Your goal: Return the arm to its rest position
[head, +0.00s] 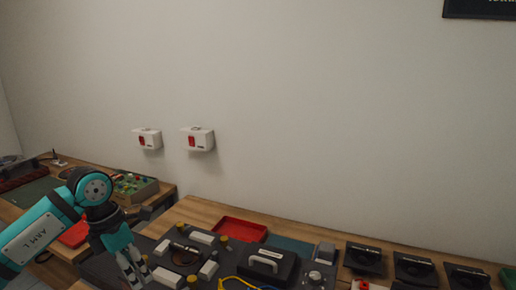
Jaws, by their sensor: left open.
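My left arm (42,232), teal and dark grey and marked "ARM L", comes in from the lower left. Its wrist bends down at the dark round joint. My left gripper (134,274) points down over the left end of the dark panel (160,228) on the bench, its fingers apart. Nothing shows between the fingers. Whether the fingertips touch the panel cannot be told. My right arm and gripper are not in view.
The panel carries several grey blocks, yellow-topped knobs and a black case (268,264) with a handle. A red tray (239,229) lies behind. Several black units (414,269) stand at right. Two white boxes with red switches (198,139) hang on the wall. A wooden box (134,188) sits at left.

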